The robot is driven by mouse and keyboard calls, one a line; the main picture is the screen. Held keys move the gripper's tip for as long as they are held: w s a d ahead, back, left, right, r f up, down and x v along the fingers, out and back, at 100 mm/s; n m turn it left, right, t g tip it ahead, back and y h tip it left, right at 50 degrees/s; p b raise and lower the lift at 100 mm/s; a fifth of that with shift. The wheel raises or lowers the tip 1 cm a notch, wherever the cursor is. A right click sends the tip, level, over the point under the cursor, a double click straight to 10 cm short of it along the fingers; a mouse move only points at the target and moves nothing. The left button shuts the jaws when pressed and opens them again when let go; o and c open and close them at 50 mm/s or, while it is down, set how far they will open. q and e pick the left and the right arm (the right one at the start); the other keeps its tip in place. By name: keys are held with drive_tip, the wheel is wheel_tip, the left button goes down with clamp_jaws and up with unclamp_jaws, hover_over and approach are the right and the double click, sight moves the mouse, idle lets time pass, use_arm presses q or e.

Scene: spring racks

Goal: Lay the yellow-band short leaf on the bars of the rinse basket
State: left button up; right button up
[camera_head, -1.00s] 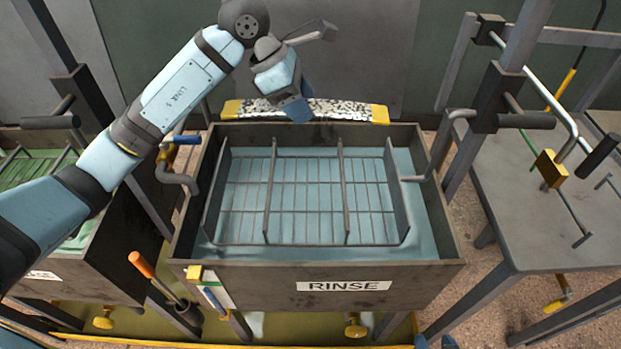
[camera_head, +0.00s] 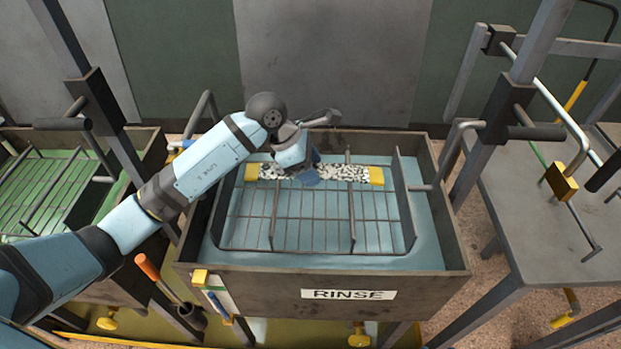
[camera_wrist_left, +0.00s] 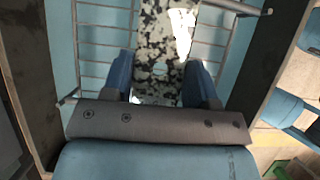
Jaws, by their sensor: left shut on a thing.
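The yellow-band short leaf (camera_head: 345,173) is a speckled black-and-white strip with yellow ends. It lies across the far part of the rinse basket (camera_head: 312,250), over its wire bars. My left gripper (camera_head: 305,178) is shut on the leaf near its middle. In the left wrist view my left gripper (camera_wrist_left: 155,90) has a blue finger on each side of the leaf (camera_wrist_left: 158,45), with basket bars close beneath. I cannot tell whether the leaf touches the bars. My right gripper is not in view.
The basket sits in the water-filled tank labelled RINSE (camera_head: 348,295). A tank with green liquid (camera_head: 30,205) stands at the left. A grey table (camera_head: 530,200) with bent rods stands at the right. An orange-handled tool (camera_head: 150,268) stands at the front left.

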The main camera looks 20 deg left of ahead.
use_arm(q)
drive_tip(key=shift+f, duration=2)
drive_tip(key=shift+f, duration=0.1)
drive_tip(key=shift+f+b, duration=0.35)
drive_tip(key=o, duration=1.2)
drive_tip(key=shift+r, duration=0.15)
drive_tip(key=v, duration=1.2)
drive_tip(key=shift+r, duration=0.25)
